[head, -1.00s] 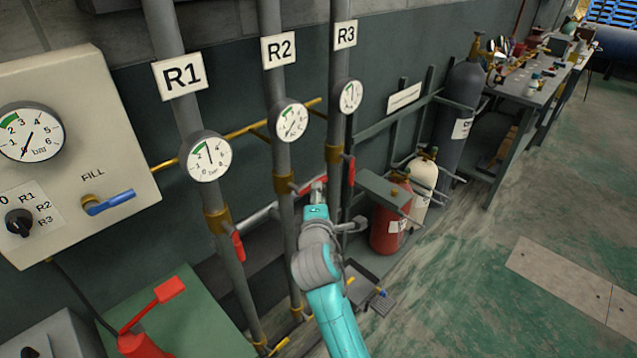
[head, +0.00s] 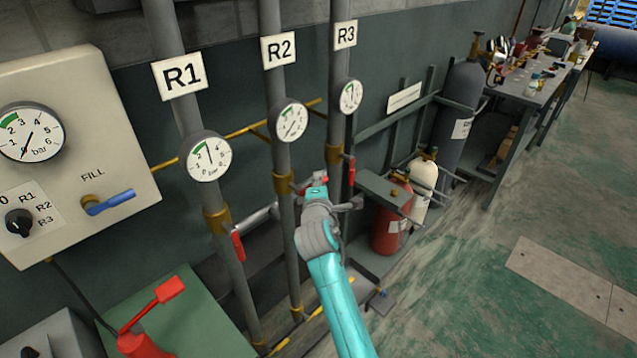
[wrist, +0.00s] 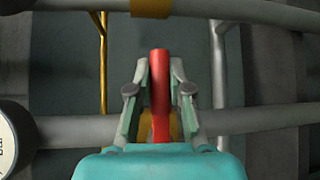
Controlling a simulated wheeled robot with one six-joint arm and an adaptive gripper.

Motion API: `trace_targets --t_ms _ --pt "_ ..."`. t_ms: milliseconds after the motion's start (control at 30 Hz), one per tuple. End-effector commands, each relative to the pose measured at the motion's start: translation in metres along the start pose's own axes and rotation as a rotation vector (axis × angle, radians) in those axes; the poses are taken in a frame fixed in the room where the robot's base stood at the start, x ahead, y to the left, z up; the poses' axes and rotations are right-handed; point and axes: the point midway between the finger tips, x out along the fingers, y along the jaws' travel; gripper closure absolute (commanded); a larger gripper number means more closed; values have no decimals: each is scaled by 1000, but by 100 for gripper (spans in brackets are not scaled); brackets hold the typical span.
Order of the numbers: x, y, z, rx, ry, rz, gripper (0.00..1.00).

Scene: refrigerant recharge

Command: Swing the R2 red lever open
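The R2 red lever (wrist: 160,90) stands out sideways from its brass valve on the R2 pipe (wrist: 75,131), across the pipe and toward the R3 pipe. My gripper (wrist: 160,68) has one finger on each side of the lever, with the tips close against it; any small gap at the tips is hard to make out. In the head view, my gripper (head: 317,185) is at the R2 pipe (head: 283,158), below the R2 label (head: 279,49), and hides most of the lever.
The R1 red lever (head: 238,247) hangs down along its pipe on the left. The R3 red lever (head: 350,171) is close to the right of my gripper. A red cylinder (head: 388,232) and a white cylinder (head: 424,175) stand right. The floor at right is open.

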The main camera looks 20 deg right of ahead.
Motion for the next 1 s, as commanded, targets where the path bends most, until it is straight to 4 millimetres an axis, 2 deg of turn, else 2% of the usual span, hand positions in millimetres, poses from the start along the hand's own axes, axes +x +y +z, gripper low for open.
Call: trace_targets --t_ms 567,1000 --pt "0 -3 0 45 13 -43 100" --pt "0 -22 -6 287 80 -286 100"
